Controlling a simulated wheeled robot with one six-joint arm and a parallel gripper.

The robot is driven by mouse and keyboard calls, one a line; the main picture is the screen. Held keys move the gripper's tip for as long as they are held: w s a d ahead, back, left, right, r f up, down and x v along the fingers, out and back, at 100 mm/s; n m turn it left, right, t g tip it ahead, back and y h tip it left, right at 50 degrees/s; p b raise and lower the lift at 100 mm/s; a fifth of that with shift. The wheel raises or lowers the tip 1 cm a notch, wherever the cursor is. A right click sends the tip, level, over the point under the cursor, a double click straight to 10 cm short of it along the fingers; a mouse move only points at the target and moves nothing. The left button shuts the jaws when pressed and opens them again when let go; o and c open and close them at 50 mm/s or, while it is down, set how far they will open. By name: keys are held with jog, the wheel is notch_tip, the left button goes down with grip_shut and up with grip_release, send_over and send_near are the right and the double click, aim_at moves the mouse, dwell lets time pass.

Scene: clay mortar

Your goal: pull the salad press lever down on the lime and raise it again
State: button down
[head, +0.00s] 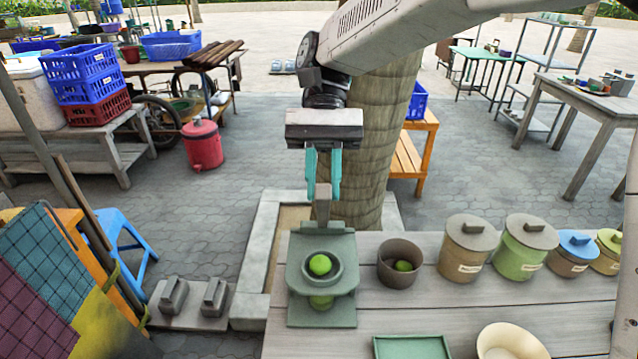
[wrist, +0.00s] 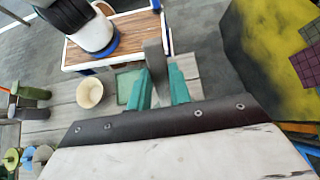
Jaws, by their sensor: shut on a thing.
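The salad press (head: 345,278) is a grey-green frame at the left end of the table, with a round cup in its upper part. A bright green lime (head: 320,265) sits in that cup, and another green round shape (head: 321,302) shows lower in the frame. The grey lever (head: 323,208) stands up behind the press, raised clear of the lime. My gripper (head: 323,193), with teal fingers, is shut on the upper end of the lever. In the wrist view, the grey lever (wrist: 154,58) shows between the teal fingers (wrist: 160,75).
A brown bowl (head: 387,272) with a lime in it stands right of the press. Several lidded jars (head: 466,255) line the table beyond it. A green tray (head: 412,348) and a cream bowl (head: 510,348) are at the front. A tree trunk (head: 375,150) rises behind.

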aim_at(326, 184)
jog(key=c, duration=1.3)
grip_release()
jog(key=shift+r, duration=0.25)
jog(key=r, duration=0.3)
jog(key=shift+s+d+r, duration=0.1)
jog(key=shift+s+d, duration=0.1)
jog(key=shift+s, duration=0.2)
jog(key=s+d, duration=0.2)
jog(key=s, duration=0.2)
jog(key=s+d, duration=0.2)
jog(key=s, duration=0.3)
jog(key=s+d+r, duration=0.1)
jog(key=s+d, duration=0.1)
jog(key=s, duration=0.2)
jog(key=shift+s+d+r, duration=0.1)
jog(key=shift+s+d, duration=0.15)
jog(key=shift+s, duration=0.1)
